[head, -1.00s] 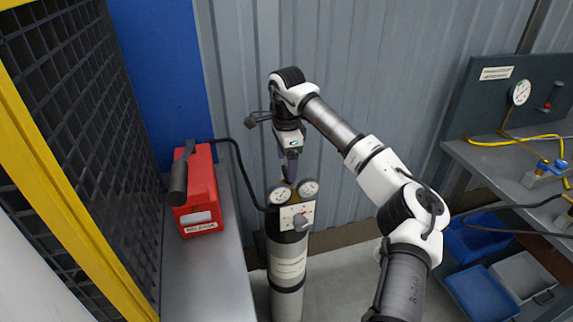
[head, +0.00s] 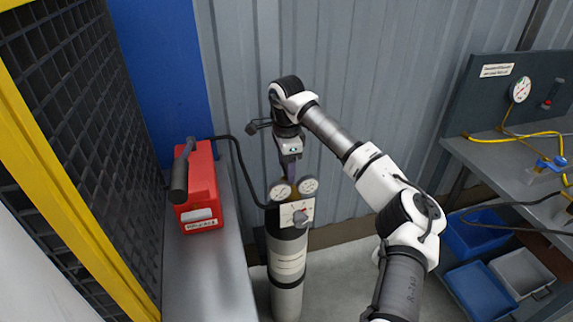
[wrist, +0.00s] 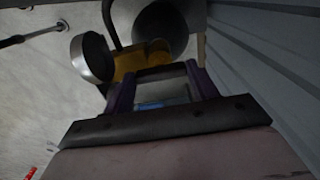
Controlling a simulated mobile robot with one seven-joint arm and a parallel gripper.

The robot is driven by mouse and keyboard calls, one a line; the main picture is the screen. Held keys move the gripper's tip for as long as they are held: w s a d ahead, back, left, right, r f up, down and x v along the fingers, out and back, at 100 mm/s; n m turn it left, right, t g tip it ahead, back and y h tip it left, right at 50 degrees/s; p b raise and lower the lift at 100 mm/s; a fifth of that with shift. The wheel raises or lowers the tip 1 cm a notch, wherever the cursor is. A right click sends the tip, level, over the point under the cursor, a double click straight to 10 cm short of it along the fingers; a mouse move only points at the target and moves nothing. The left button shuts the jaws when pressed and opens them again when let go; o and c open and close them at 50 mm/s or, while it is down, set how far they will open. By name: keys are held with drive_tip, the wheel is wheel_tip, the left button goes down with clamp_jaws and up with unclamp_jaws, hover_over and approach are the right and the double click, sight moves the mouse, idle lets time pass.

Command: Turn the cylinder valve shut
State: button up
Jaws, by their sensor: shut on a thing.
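The grey gas cylinder (head: 287,262) stands upright on the floor, with two round gauges (head: 308,185) and a white panel with a grey knob (head: 300,217) near its top. My gripper (head: 290,178) points down at the cylinder's top, just behind the gauges. Its purple fingers (wrist: 162,88) are shut on the cylinder valve, which is mostly hidden in the head view. In the wrist view, a pale grey and bluish piece shows between the fingers. Beyond them are a brass fitting (wrist: 128,64) and a round gauge body (wrist: 92,57).
A yellow-framed mesh is at far left, a corrugated wall behind. A workbench (head: 500,165) and blue bins (head: 480,292) are at right.

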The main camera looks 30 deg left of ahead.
drive_tip(key=shift+m, duration=0.3)
drive_tip(key=m+b, duration=0.1)
drive_tip(key=m, duration=0.2)
drive_tip(key=shift+m, duration=0.4)
drive_tip(key=m+b, duration=0.1)
drive_tip(key=m, duration=0.3)
drive_tip(key=shift+m, duration=0.3)
drive_tip(key=m+b, duration=0.1)
drive_tip(key=m, duration=0.3)
drive_tip(key=shift+m+b, duration=0.35)
drive_tip(key=shift+m, duration=2.05)
drive_tip(key=o, duration=1)
